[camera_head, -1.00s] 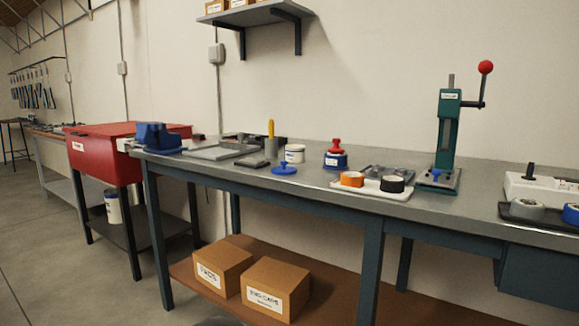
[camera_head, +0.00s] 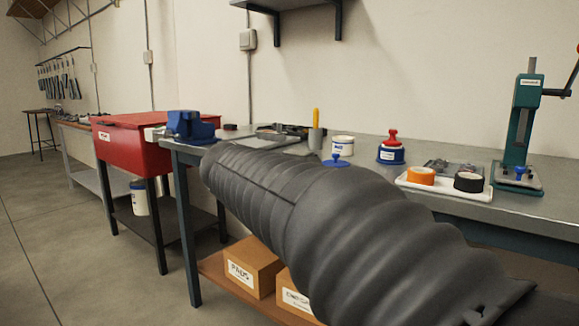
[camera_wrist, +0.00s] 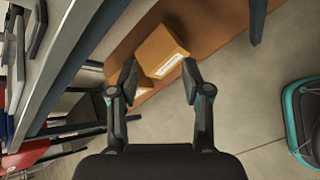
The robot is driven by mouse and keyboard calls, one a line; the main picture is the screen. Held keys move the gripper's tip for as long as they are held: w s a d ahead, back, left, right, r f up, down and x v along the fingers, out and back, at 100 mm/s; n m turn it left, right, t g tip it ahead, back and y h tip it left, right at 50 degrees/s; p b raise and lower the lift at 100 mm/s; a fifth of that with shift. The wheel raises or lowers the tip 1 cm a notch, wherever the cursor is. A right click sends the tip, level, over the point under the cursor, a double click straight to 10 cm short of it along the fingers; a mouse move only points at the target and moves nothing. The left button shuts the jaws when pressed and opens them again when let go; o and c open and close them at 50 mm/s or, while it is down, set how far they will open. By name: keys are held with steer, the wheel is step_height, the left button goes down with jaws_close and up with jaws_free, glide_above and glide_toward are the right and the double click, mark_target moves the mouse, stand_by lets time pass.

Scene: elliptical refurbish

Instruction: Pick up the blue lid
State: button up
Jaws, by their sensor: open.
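The blue lid (camera_head: 337,160) is a small disc with a knob on top. It lies on the grey workbench (camera_head: 470,207) in the head view, just above the edge of my dark ribbed arm, which may hide part of it. My gripper (camera_wrist: 158,80) shows in the wrist view with its two fingers apart and nothing between them. It points down toward the floor and lower shelf in front of the bench, away from the lid. The lid does not show clearly in the wrist view.
A blue vise (camera_head: 190,127) is at the bench's left end. Boxes (camera_head: 253,267) sit on the lower shelf.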

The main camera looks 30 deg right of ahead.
mark_target(334, 154)
steer(key=w+d+r+n+g+h, duration=0.1)
steer(key=w+d+r+n+h, duration=0.5)
steer(key=w+r, duration=0.35)
steer(key=b+x, duration=0.1)
steer(key=x, duration=0.7)
steer(key=shift+w+d, duration=0.1)
steer(key=shift+d, duration=0.05)
steer(key=shift+b+x, duration=0.3)
steer(key=shift+x, duration=2.4)
steer(key=shift+w+f, duration=0.2)
steer(key=c, duration=0.9)
